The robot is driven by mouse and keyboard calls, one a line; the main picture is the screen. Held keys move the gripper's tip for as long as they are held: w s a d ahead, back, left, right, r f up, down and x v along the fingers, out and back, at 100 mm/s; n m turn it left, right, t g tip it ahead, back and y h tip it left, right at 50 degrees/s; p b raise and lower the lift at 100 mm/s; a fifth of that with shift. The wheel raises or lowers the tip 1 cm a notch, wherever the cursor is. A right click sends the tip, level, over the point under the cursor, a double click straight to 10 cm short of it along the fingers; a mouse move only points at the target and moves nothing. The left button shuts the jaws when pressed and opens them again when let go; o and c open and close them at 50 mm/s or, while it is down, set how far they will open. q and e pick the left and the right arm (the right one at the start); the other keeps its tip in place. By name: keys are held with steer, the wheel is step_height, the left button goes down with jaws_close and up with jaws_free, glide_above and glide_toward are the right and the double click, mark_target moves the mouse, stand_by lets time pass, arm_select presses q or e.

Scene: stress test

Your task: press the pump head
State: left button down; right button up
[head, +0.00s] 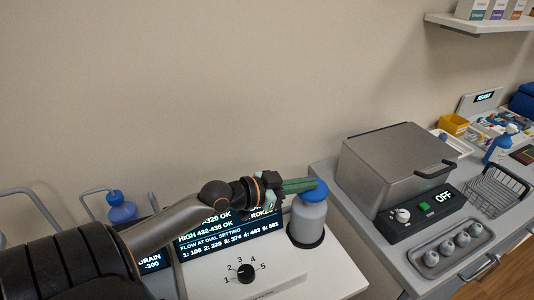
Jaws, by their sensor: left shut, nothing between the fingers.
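The pump head is a blue cap (313,190) on top of a grey bottle (308,217), which stands upright in a dark ring at the right end of the white machine. My left gripper (312,184) has green fingers and is shut and empty. Its fingertips overlap the top of the blue cap in the head view; I cannot tell if they touch it. My left arm crosses in front of the machine's screen and hides part of its text. My right gripper is out of view.
A black dial (245,273) is on the machine's front. A grey metal box (394,166) with an "OFF" panel stands to the right, behind a tray (413,268) of several round items. A wire basket (502,190) and a blue spray bottle (498,146) are further right.

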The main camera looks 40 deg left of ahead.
arm_select(q)
steer(key=b+v, duration=0.2)
steer(key=v, duration=0.7)
steer(key=shift+s+b, duration=0.3)
steer(key=shift+s, duration=0.05)
steer(key=shift+a, duration=0.1)
steer(key=shift+s, duration=0.1)
stand_by(0.7)
